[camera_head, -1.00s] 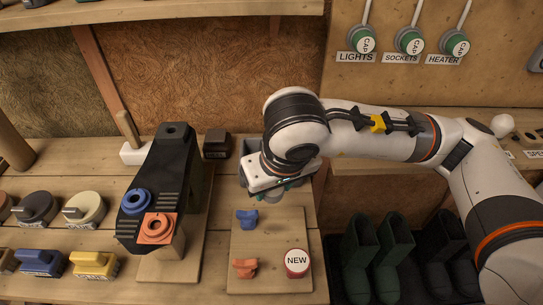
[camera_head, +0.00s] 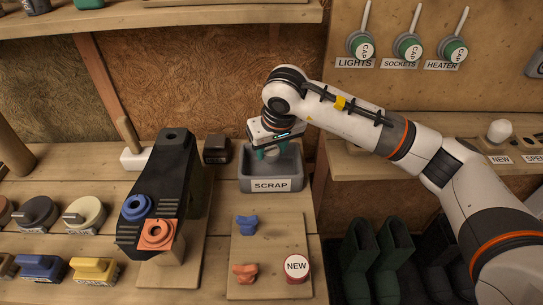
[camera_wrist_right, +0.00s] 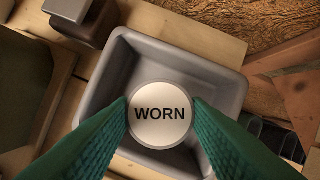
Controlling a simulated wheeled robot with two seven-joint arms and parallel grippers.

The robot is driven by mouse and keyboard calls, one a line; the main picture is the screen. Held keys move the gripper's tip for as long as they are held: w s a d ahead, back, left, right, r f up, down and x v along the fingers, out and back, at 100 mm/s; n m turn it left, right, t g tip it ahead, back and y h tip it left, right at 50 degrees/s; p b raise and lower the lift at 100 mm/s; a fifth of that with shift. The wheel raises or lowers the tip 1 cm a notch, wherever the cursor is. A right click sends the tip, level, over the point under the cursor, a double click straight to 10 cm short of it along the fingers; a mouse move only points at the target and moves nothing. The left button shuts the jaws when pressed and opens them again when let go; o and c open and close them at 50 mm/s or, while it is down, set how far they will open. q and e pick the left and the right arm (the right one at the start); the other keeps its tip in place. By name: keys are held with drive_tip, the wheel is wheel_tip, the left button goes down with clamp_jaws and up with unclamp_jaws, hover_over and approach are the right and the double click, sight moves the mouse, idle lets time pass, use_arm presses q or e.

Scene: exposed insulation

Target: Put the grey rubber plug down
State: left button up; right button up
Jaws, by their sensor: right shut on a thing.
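My right gripper (camera_head: 268,151) is above the grey scrap tray (camera_head: 244,183), pointing down into it. In the right wrist view its two green fingers are shut on the grey rubber plug (camera_wrist_right: 160,115), whose round white top reads WORN. The plug's sides are mostly hidden by the label and fingers. The plug is inside the tray's outline in that view, with the tray's rim (camera_wrist_right: 215,74) around it. I cannot tell whether it touches the tray floor. My left gripper is not in view.
A board (camera_head: 270,284) in front of the tray holds a blue plug (camera_head: 246,224), an orange plug (camera_head: 245,273) and a round NEW piece (camera_head: 296,268). A black stand (camera_head: 165,180) with blue and orange rings is left of the tray. A dark block (camera_head: 217,149) sits close beside the tray.

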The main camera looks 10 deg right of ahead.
sight(272, 153)
wheel_tip(272, 153, down, 3)
drive_tip(key=shift+r, duration=0.1)
drive_tip(key=shift+w+f, duration=0.15)
drive_tip(key=shift+f, duration=0.1)
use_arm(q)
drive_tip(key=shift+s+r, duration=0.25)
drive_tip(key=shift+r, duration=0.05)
use_arm(e)
drive_tip(key=shift+f, duration=0.1)
drive_tip(key=o, duration=1.1)
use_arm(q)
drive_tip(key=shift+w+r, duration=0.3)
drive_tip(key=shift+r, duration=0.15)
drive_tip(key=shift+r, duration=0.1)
